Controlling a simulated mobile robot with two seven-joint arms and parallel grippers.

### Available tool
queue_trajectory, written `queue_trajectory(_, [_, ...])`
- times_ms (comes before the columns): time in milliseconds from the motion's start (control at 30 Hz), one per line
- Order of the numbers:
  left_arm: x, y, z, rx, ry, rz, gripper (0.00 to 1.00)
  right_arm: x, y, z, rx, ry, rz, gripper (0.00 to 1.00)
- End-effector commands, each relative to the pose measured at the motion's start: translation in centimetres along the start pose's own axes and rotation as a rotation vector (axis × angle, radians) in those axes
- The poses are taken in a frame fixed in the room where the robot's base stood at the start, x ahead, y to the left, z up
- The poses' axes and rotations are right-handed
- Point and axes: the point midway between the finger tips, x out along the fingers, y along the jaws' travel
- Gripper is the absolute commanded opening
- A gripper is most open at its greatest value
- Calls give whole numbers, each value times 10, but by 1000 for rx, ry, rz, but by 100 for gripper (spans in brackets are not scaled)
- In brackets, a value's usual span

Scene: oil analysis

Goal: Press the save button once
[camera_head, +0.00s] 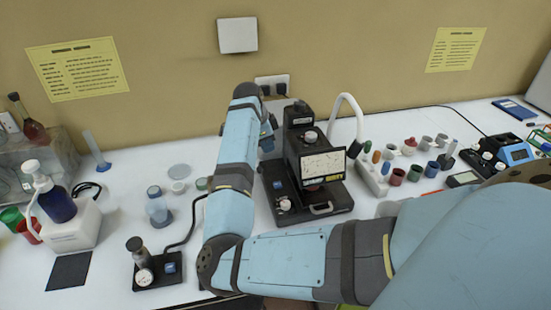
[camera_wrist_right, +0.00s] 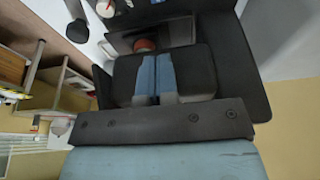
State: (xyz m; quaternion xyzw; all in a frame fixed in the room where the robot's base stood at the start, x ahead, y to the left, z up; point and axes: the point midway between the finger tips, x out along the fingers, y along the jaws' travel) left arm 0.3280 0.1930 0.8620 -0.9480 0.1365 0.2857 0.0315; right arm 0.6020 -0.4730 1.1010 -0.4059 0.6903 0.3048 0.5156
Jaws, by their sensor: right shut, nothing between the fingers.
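A black analysis instrument (camera_head: 308,170) with a tilted white-faced panel (camera_head: 322,165) stands on the white bench at the middle of the head view. No button marked save can be made out. My right arm reaches across the front and folds up along the instrument's left side. My right gripper (camera_head: 268,132) is mostly hidden behind its own wrist there, beside the instrument. In the right wrist view its two blue fingers (camera_wrist_right: 156,76) are together and empty. They point at a dark housing with a round red part (camera_wrist_right: 144,44). Whether they touch it cannot be told. My left gripper is out of view.
A white curved tube (camera_head: 350,105) rises behind the instrument.

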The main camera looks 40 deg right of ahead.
Motion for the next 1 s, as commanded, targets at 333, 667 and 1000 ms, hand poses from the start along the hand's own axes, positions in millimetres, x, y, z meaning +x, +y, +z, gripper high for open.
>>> queue_trajectory(333, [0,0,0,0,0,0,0,1,0,0,-1,1,0,0])
queue_trajectory(667, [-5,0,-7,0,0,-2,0,48,0,-1,-3,3,2,0])
queue_trajectory(1000, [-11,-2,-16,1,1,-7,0,115,0,4,-5,1,1,0])
